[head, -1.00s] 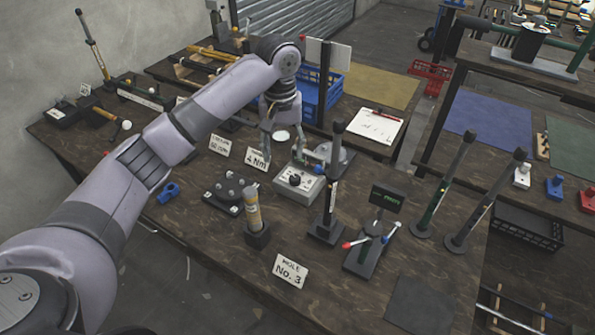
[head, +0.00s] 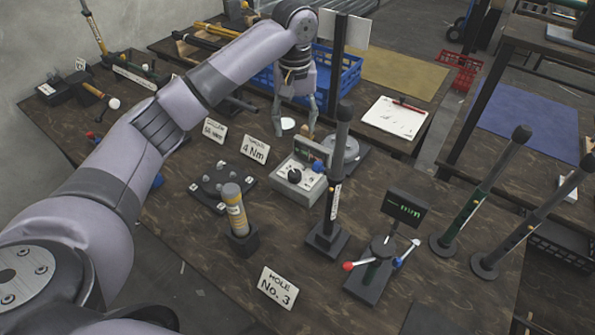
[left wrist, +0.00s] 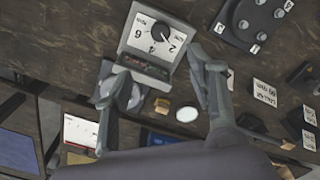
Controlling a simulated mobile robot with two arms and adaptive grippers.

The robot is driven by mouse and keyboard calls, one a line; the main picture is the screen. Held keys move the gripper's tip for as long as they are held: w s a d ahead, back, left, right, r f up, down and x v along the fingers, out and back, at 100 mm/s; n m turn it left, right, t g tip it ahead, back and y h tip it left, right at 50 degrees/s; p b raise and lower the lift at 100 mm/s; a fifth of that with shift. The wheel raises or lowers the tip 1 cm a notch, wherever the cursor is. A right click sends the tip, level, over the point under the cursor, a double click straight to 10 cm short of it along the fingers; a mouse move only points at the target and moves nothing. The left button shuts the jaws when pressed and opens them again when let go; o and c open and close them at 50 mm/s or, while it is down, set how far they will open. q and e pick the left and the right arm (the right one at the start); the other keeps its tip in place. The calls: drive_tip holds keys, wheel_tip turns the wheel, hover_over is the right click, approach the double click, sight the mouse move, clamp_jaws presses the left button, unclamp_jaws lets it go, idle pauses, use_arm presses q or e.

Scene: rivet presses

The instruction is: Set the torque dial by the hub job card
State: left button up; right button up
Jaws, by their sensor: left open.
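The grey dial box (head: 298,180) stands mid-table with a black round knob (head: 294,176) and a small dark display. In the left wrist view the knob (left wrist: 160,32) sits on a white face with 2, 4 and 6 readable; the pointer is on the side near 2, exact setting unclear. A white card (head: 255,149) behind it reads 4 Nm, its upper line too small to read. A "HOLE No. 3" card (head: 277,287) stands in front. My left gripper (head: 296,133) is open and empty, above and behind the box. My right gripper is out of view.
A black plate with several studs (head: 222,187) lies left of the box. A blue crate (head: 345,75) and white clipboard (head: 395,116) are behind.

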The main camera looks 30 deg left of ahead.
sight(294, 173)
use_arm(q)
drive_tip(key=f, duration=0.5)
drive_tip(key=f+p, duration=0.1)
drive_tip(key=f, duration=1)
drive_tip(key=shift+s+f+p, duration=0.15)
drive_tip(key=shift+s+p, duration=0.1)
drive_tip(key=shift+p, duration=0.1)
drive_tip(key=c, duration=1.1)
drive_tip(key=shift+c, duration=0.2)
